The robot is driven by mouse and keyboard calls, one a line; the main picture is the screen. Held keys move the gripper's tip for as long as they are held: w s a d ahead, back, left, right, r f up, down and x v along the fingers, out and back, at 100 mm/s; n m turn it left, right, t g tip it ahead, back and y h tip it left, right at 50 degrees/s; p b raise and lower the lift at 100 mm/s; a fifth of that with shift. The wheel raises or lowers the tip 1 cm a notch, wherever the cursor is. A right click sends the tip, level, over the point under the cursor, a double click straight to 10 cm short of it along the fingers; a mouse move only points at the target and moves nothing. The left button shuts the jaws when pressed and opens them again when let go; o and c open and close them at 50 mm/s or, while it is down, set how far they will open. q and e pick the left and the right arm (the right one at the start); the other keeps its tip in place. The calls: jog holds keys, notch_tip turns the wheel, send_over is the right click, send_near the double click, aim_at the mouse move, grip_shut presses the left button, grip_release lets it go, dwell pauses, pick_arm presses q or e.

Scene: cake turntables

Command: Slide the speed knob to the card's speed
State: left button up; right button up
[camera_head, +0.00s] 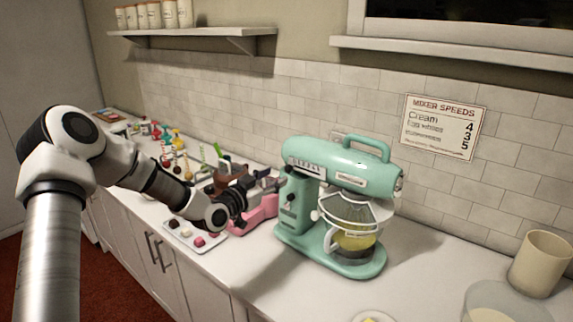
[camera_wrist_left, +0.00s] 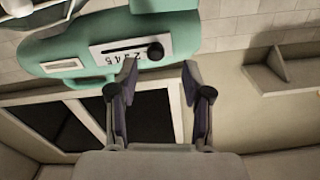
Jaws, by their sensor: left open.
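The mint-green mixer (camera_head: 345,165) stands on the counter, its bowl (camera_head: 352,243) holding something yellow. In the left wrist view the mixer (camera_wrist_left: 165,25) shows a pale speed plate (camera_wrist_left: 104,60) with a dark slot and small numbers, partly unreadable. The round black speed knob (camera_wrist_left: 155,51) sits at the slot's right end in that view. My left gripper (camera_head: 272,190) is open at the mixer's left end. In the wrist view its fingers (camera_wrist_left: 158,75) are empty, near the knob without visibly gripping it. The speeds card (camera_head: 441,127) on the wall reads Cream 4, Egg whites 3, and a blurred third line 5.
A pink item (camera_head: 262,212) stands behind my left gripper, left of the mixer. A tray of small sweets (camera_head: 196,236) lies in front of it. Several colourful items line the counter at left. A beige canister (camera_head: 540,263) stands at right. Some counter right of the mixer is clear.

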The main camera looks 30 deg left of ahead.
pick_arm(q)
jog(key=w, duration=0.1)
jog(key=w+d+r, duration=0.1)
jog(key=shift+w+d+p, duration=0.3)
jog(key=shift+w+p, duration=0.1)
jog(key=w, duration=0.2)
jog(key=w+f, duration=0.1)
jog(key=shift+a, duration=0.3)
jog(key=shift+w+a+f, duration=0.15)
jog(key=shift+w, duration=0.1)
jog(key=shift+s+r, duration=0.25)
jog(key=shift+s, duration=0.05)
jog(key=shift+s+d+r, duration=0.1)
jog(key=shift+s+d, duration=0.05)
jog(key=shift+d, duration=0.05)
jog(key=c, duration=0.5)
grip_shut()
jog(key=shift+d+f+b, duration=0.3)
jog(key=shift+d+b, duration=0.05)
jog(key=shift+b, duration=0.05)
jog(key=shift+d+r, duration=0.1)
jog(key=shift+d, duration=0.15)
jog(key=shift+d+r, duration=0.15)
jog(key=shift+o, duration=1.4)
grip_release()
jog(key=shift+o, duration=1.1)
jog(key=shift+s, duration=0.15)
send_near(289, 172)
jog(key=shift+s+d, duration=0.2)
jog(key=shift+s, duration=0.7)
